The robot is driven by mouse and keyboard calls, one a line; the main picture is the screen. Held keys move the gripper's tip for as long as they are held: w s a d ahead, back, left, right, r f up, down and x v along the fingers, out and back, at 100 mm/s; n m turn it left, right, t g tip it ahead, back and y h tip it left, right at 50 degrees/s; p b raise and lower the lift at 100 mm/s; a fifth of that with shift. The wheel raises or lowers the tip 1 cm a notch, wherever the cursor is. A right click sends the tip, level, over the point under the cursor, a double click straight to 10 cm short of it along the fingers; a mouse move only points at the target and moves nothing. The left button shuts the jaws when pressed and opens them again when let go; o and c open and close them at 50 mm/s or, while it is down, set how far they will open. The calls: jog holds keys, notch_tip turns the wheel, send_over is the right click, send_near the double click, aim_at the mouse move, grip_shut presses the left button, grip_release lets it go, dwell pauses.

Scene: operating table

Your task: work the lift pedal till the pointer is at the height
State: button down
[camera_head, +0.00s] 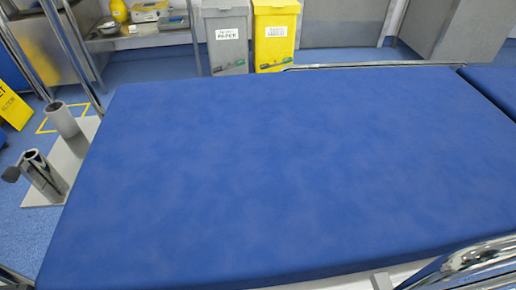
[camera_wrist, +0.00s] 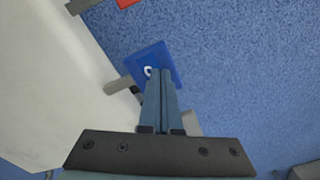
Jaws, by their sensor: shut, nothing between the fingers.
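In the wrist view a blue pedal (camera_wrist: 174,58) with a white mark sticks out beside the pale base (camera_wrist: 45,85). My gripper (camera_wrist: 161,72) is shut and empty. Its fingertips overlap the lower part of the blue pedal in the picture; I cannot tell whether they touch it. Part of a red pedal (camera_wrist: 127,3) shows at the top edge. In the head view the blue operating table top (camera_head: 270,170) fills the middle. I see no pointer or height scale in either view.
Blue speckled floor (camera_wrist: 250,70) lies open right of the pedal. In the head view a grey bin (camera_head: 226,38) and a yellow bin (camera_head: 273,38) stand behind the table. Metal clamp posts (camera_head: 43,175) stand at its left, and a chrome rail (camera_head: 370,66) runs along the far edge.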

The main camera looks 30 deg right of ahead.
jog(key=shift+r, duration=0.55)
jog(key=shift+f, duration=0.1)
jog(key=shift+f+b, duration=1.35)
jog(key=shift+f, duration=0.35)
notch_tip(320, 180, up, 3)
jog(key=p, duration=0.3)
jog(key=shift+r, duration=0.2)
notch_tip(320, 180, up, 7)
jog(key=p, duration=0.7)
jog(key=shift+p, duration=0.35)
